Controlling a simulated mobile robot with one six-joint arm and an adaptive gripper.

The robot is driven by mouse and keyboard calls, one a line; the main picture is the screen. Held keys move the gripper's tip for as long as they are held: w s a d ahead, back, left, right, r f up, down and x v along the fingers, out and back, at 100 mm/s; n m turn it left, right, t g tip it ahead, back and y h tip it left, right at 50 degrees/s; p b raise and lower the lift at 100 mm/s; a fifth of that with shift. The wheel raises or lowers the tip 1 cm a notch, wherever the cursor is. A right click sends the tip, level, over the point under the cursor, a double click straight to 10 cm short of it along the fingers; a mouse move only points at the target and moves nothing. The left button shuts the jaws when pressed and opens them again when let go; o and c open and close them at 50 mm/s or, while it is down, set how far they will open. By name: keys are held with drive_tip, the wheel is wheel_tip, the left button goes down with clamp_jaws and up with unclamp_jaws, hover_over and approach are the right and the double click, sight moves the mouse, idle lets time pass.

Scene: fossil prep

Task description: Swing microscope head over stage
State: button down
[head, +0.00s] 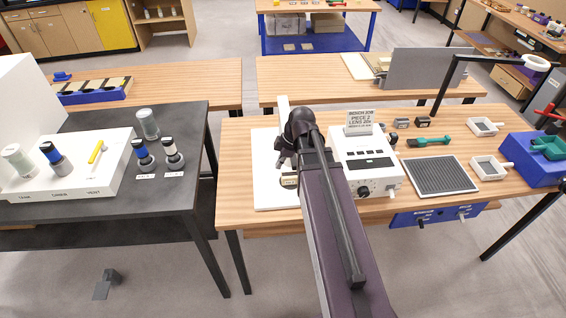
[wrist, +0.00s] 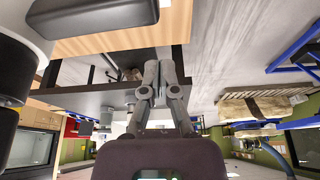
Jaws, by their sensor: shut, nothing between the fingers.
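The microscope's white base (head: 265,185) and upright white column (head: 283,104) stand at the left end of the middle wooden table in the head view. A small pale stage block (head: 289,181) shows on the base, partly covered by my arm. The microscope head is mostly hidden behind my dark wrist, so I cannot tell its angle. In the wrist view, my gripper (wrist: 160,66) is shut and empty, its tips touching nothing I can see. A dark cylinder with a grey body (wrist: 14,70), probably part of the microscope, is close on the left.
A white control box (head: 368,160) with a sign, a dark grid mat (head: 441,175) and white trays (head: 489,167) fill the table to the right. A black table (head: 190,190) with bottles stands left, across a narrow gap.

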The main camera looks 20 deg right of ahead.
drive_tip(key=w+p+v, duration=0.1)
drive_tip(key=p+v, duration=0.6)
drive_tip(key=v, duration=0.1)
drive_tip(key=shift+s, duration=0.35)
drive_tip(key=shift+a+r, duration=0.1)
drive_tip(key=shift+r, duration=0.05)
idle(0.4)
drive_tip(key=s+a+f+m+h+b, duration=0.2)
drive_tip(key=s+a+f+m+b, duration=0.1)
drive_tip(key=a+f+m+b, duration=0.2)
drive_tip(key=s+a+f+m+g+h+b, duration=0.1)
drive_tip(key=s+a+f+m+b, duration=0.2)
drive_tip(key=a+f+m+b, duration=0.3)
wheel_tip(320, 180, down, 6)
drive_tip(key=m+b, duration=0.2)
drive_tip(key=b, duration=0.2)
drive_tip(key=shift+r+m+h, duration=0.25)
drive_tip(key=shift+m+h, duration=0.15)
drive_tip(key=shift+s+a, duration=0.15)
drive_tip(key=shift+s, duration=0.1)
idle(0.9)
